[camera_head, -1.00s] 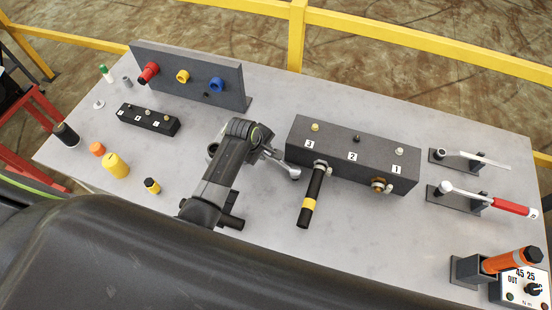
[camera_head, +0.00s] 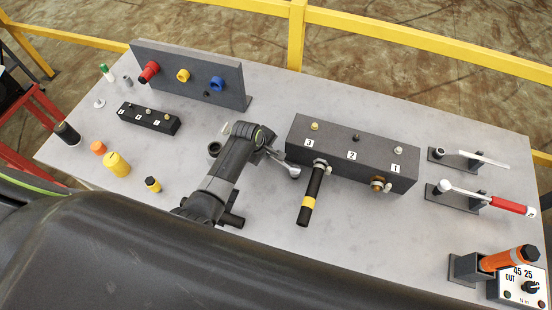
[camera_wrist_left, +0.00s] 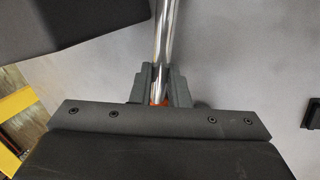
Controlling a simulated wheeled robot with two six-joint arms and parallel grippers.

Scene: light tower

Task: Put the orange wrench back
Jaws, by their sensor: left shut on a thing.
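My left gripper (camera_wrist_left: 158,88) is shut on a wrench with a shiny silver shaft (camera_wrist_left: 166,35); a bit of orange shows between the fingers, so it appears to be the orange wrench. In the head view my left arm hides most of it, and its silver head (camera_head: 291,171) shows beside the dark block with labels 3, 2 and 1 (camera_head: 340,170). I cannot tell whether it touches the block or table. Two tool stands are at the right, one with a white-handled tool (camera_head: 484,158) and one with a red-handled wrench (camera_head: 510,206). My right gripper is not in view.
A black tool with a yellow band (camera_head: 309,203) projects from the block near label 3. An orange-and-black cylinder (camera_head: 505,259) rests in a grey holder by a dial box (camera_head: 522,290). A panel (camera_head: 205,85) with coloured knobs stands at the back left. The front middle-right table is clear.

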